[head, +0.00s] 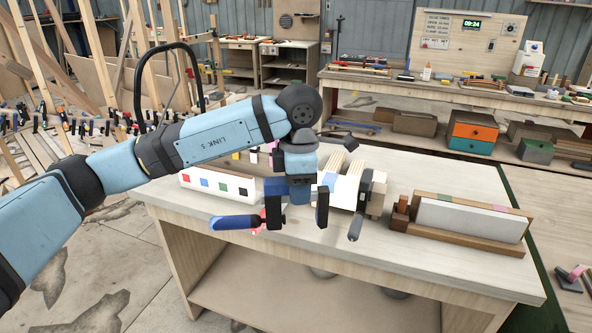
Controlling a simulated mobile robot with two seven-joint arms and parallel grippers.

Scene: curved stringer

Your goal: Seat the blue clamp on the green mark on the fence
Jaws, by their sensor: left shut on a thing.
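My left gripper (297,209) is above the front part of the workbench, pointing down. It is shut on the blue clamp (234,222), whose blue handle sticks out to the left; the rest of the clamp is largely hidden by the fingers. To the right, a long brown wooden piece with a white face, apparently the fence (415,202), lies along the bench. A green mark (445,197) and a pink mark are on its top edge. The clamp is well left of the green mark, apart from it. My right gripper is not in view.
Pale wood strips (347,184) with a black-handled clamp (361,206) stand between my gripper and the fence. A white block (215,184) with coloured squares is at the left rear. Bare bench top (435,168) lies behind the fence.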

